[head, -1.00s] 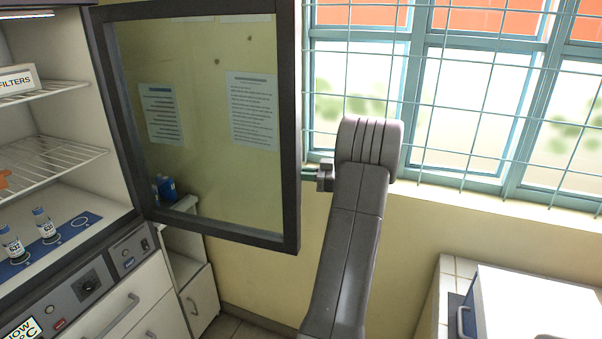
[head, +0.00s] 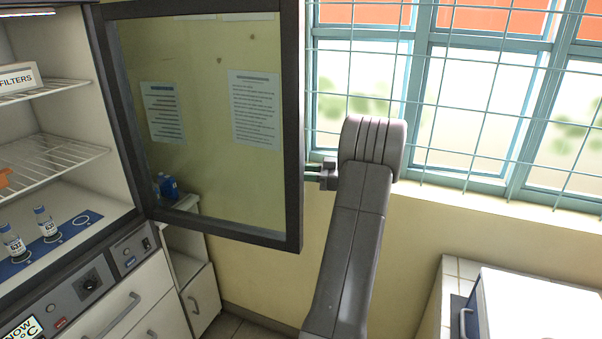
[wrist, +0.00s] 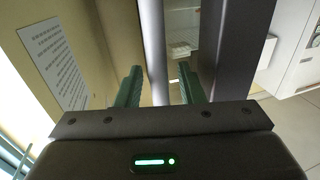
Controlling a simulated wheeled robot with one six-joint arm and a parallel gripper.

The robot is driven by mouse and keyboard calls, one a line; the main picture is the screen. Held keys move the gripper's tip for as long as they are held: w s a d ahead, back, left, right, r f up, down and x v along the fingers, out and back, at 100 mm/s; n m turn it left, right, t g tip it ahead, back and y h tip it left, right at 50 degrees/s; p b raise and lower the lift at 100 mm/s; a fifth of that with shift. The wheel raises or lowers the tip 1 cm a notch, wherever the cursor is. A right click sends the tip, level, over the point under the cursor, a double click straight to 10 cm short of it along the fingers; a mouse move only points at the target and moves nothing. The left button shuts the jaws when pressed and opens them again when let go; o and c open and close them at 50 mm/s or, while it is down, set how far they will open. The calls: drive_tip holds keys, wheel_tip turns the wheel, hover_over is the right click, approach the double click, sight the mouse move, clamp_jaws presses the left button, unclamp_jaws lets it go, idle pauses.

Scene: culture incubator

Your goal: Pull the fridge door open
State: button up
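The fridge door (head: 292,130), a dark frame around a glass pane, stands swung wide open from the cabinet at the left. My gripper (head: 313,170) is just right of the door's free edge, at mid to lower height, its fingers pointing at the door. In the wrist view my gripper (wrist: 160,88) has its two green fingers apart. A grey upright bar (wrist: 152,45), apparently the door's handle, shows between them with space on both sides. A dark frame post (wrist: 228,50) stands right of the bar. The handle is not clear in the head view.
The fridge interior holds wire shelves (head: 50,158), a filters box (head: 18,78) and vials (head: 45,222). A barred window (head: 470,110) and wall lie behind my arm. A white box (head: 535,305) sits on a tiled counter at lower right. Floor shows between.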

drive_tip(key=s+d+b, duration=0.1)
drive_tip(key=d+b, duration=0.2)
drive_tip(key=d, duration=1)
drive_tip(key=shift+s+d, duration=0.25)
drive_tip(key=a+p, duration=0.1)
drive_tip(key=a, duration=0.3)
drive_tip(key=w+a+p, duration=0.1)
drive_tip(key=a, duration=0.4)
drive_tip(key=a+p, duration=0.1)
drive_tip(key=a, duration=0.3)
drive_tip(key=shift+w+a, duration=0.3)
drive_tip(key=shift+a, duration=0.05)
